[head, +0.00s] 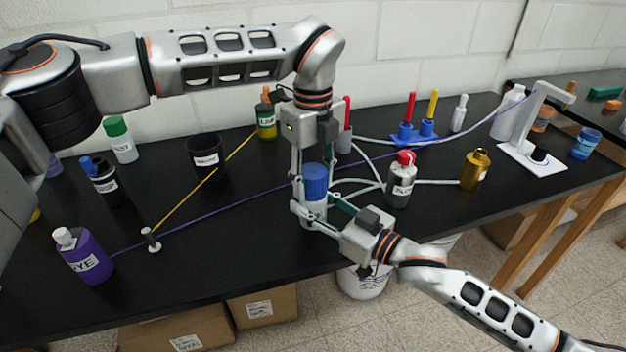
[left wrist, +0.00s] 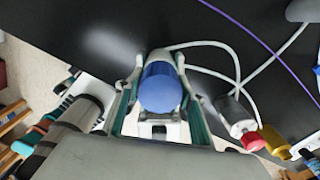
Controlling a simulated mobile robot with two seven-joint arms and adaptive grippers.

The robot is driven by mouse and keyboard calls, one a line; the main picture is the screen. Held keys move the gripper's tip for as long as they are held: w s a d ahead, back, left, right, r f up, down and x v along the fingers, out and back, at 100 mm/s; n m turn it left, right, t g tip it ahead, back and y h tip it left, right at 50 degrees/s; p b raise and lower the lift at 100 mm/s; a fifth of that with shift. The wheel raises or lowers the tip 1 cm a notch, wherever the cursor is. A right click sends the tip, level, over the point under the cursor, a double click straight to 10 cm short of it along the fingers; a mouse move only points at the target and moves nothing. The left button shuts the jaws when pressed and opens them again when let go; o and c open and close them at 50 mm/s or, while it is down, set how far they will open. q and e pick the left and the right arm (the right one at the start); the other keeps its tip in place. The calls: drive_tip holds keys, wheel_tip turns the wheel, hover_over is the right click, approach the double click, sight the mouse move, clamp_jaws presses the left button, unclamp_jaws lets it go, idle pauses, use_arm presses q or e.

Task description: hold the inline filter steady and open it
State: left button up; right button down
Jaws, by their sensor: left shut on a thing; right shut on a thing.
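The inline filter has a ribbed blue cap (head: 315,182) and a pale body (head: 314,214), and stands upright near the table's front edge. My left gripper (head: 309,187) comes down from above and is shut on the blue cap. The left wrist view shows the round blue cap (left wrist: 161,88) between its two fingers. My right gripper (head: 317,212) reaches in from the front right and is shut on the filter's body below the cap. Its fingers hide part of the body.
Pale hoses run from behind the filter toward a grey red-capped bottle (head: 399,185) and a gold canister (head: 475,170). A purple cord (head: 225,207) and a yellow cord (head: 189,197) cross the black table. A black cup (head: 206,163) stands left.

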sight(313, 171)
use_arm(q)
drive_tip(key=shift+r, duration=0.2)
idle(0.6)
drive_tip(key=shift+r, duration=0.95)
drive_tip(key=shift+r, duration=2)
use_arm(e)
drive_tip(key=c, duration=1.2)
unclamp_jaws()
